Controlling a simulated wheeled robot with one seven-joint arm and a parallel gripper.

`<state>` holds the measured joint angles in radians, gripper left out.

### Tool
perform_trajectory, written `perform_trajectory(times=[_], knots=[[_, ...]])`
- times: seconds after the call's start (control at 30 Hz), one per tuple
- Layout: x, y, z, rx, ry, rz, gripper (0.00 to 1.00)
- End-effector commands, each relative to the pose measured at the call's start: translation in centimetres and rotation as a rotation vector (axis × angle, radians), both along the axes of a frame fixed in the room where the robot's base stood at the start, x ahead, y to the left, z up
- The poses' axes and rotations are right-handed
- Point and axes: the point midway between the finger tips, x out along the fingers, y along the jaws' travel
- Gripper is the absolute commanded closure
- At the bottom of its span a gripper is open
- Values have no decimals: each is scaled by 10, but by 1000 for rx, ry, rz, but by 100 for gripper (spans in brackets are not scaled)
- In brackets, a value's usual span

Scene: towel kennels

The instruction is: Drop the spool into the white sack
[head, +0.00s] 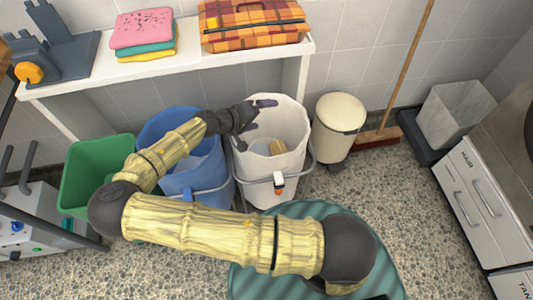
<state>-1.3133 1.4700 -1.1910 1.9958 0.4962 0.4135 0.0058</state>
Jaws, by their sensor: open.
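The white sack (288,163) hangs open in a grey metal stand, right of the blue bin. A small tan, block-like thing (277,147) lies inside it, low against its front wall; it appears to be the spool, though its shape is partly hidden. My gripper (261,114) is over the left part of the sack's mouth, its dark fingers parted. Nothing shows between the fingers, and the tan thing is below and apart from them.
A blue sack (195,183) and a green bin (85,185) stand left of the white sack. A cream pedal bin (338,115) and a broom (380,136) are at its right. A white shelf (185,52) with folded towels (142,30) runs behind.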

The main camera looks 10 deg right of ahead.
Motion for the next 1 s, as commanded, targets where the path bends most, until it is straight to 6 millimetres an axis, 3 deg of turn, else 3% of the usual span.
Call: perform_trajectory(times=[0.3,0.5,1.0], knots=[[-25,52,34,2,0,4,2],[-36,73,48,1,0,1,2],[-39,77,50,0,0,-1,2]])
